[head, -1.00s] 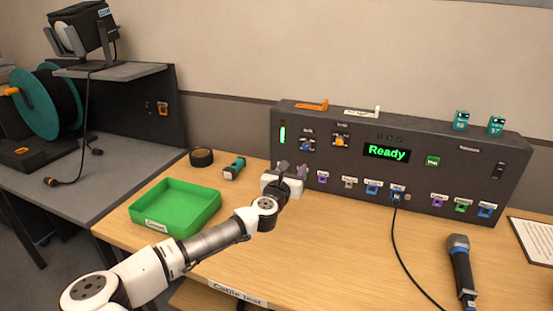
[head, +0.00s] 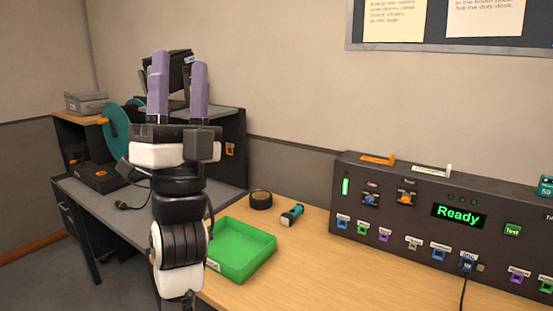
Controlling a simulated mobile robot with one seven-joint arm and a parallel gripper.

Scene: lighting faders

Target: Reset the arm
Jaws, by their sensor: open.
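My gripper (head: 178,88) is raised high in the left half of the head view, pointing up. Its two purple fingers stand well apart with nothing between them. My arm rises from the bottom edge and covers part of the grey desk and the left edge of the green tray. The gripper is clear of the panel and of the table top.
A dark panel (head: 410,247) reading "Ready" stands on the wooden table (head: 310,265) at right, with a cable plugged in. A green tray (head: 262,238), black roll (head: 260,200) and teal-black connector (head: 292,215) lie left of it. A teal reel (head: 116,135) stands behind my arm.

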